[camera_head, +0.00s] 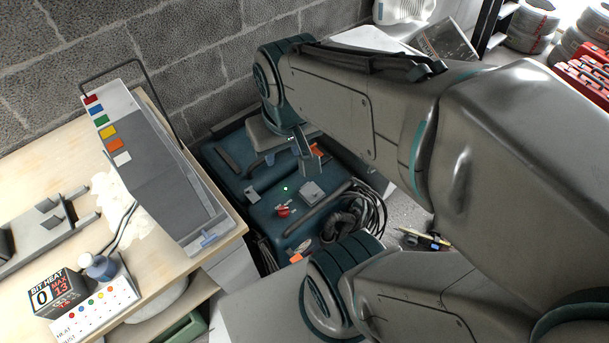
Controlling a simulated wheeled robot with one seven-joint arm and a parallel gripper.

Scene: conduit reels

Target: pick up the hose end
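A dark coiled hose (345,222) lies at the right side of a teal surface (262,225), below my arm. A thick grey tube (318,210) slants across the teal surface beside the coil. I cannot tell for sure whether this is the hose end. My gripper (302,150) is above the far part of the teal surface, beyond the tube and apart from it in the picture. Its fingers are small and partly hidden by my arm, so its opening is unclear.
Small grey blocks and a red item (284,210) lie on the teal surface. A block wall (190,50) stands behind. Reels (530,25) sit at upper right.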

